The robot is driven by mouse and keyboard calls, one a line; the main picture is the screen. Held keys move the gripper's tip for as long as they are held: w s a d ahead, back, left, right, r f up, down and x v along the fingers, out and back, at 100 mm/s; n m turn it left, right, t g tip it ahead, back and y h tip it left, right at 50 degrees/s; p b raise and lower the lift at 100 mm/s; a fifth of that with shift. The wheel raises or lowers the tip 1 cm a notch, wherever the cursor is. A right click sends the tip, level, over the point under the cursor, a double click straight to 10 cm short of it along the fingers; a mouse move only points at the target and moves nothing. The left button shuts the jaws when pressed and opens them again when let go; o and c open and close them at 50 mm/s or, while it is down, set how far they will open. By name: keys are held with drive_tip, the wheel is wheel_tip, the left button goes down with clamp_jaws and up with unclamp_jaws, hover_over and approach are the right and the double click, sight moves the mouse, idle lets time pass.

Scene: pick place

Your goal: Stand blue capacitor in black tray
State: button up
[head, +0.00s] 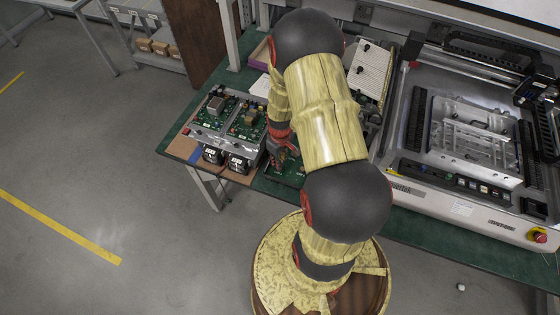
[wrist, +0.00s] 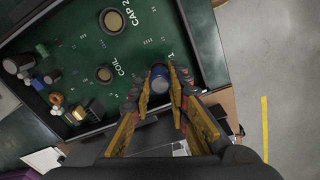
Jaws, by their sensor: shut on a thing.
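My gripper (wrist: 161,88) is shut on the blue capacitor (wrist: 159,75), which shows its round end between the two fingers. In the wrist view they are over the lower right part of a green board (wrist: 75,45), by a label ending in "1". A dark rim (wrist: 208,45) edges this board. I cannot tell whether it is the black tray, or whether the capacitor touches the board. In the head view my gripper (head: 284,148) is low over the green board (head: 288,173), and my arm covers part of it. The capacitor cannot be made out there.
Two finished-looking circuit units (head: 228,115) stand left of my gripper, with black boxes (head: 238,162) in front of them. A large machine (head: 470,135) fills the table's right side. On the board, several components (wrist: 55,85) stand at the left, and bare round spots (wrist: 104,73) are marked.

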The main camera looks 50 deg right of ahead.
drive_tip(key=shift+f+b, duration=0.3)
drive_tip(key=shift+f, duration=0.1)
idle(0.4)
idle(0.4)
drive_tip(key=o, duration=0.9)
drive_tip(key=shift+c, duration=1)
drive_tip(key=shift+c, duration=0.7)
drive_tip(key=shift+r, duration=0.1)
drive_tip(key=shift+r+p, duration=2.55)
drive_tip(key=shift+r, duration=0.95)
